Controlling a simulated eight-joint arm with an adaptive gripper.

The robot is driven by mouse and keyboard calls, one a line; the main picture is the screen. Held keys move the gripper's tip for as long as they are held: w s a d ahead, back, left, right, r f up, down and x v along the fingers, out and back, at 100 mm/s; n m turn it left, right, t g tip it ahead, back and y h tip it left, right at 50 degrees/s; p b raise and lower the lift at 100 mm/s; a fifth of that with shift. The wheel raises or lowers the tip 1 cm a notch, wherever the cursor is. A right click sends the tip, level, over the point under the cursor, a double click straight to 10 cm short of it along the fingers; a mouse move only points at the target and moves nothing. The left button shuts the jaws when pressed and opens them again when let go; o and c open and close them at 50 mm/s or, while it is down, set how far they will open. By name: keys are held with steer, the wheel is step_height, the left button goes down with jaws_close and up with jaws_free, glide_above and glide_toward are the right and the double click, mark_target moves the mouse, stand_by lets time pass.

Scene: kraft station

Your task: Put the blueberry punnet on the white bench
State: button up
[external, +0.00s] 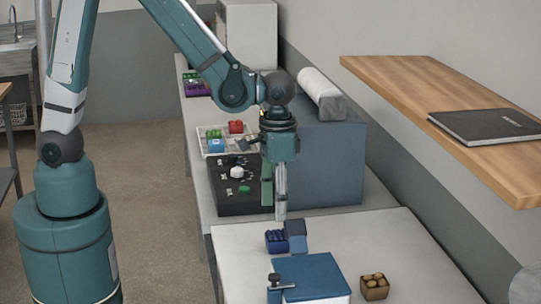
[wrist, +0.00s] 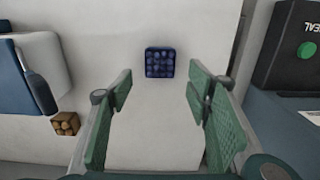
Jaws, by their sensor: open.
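The blueberry punnet (external: 277,241) is a small dark blue tray of round berries. In the wrist view the punnet (wrist: 160,62) shows whole, just beyond and between my fingertips, on a white surface. My gripper (external: 282,212) points down above the bench, close to the punnet. In the wrist view my gripper (wrist: 160,84) has its two green fingers wide apart, with nothing between them. I cannot tell the exact height gap to the punnet.
A blue box (external: 312,272) with a dark handle and a brown punnet (external: 374,287) share the near bench. A black control panel (external: 238,190) with a green button and a large blue-grey cabinet (external: 325,165) stand behind. A wooden shelf (external: 420,95) juts out at right.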

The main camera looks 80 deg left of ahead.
steer(key=shift+r, duration=1.35)
steer(key=s+a+r+t, duration=0.3)
steer(key=s+a+r, duration=0.3)
steer(key=r, duration=0.3)
steer(key=s+a+r+t, duration=0.4)
steer(key=s+a+r, duration=0.3)
steer(key=s+r, duration=0.2)
stand_by(0.4)
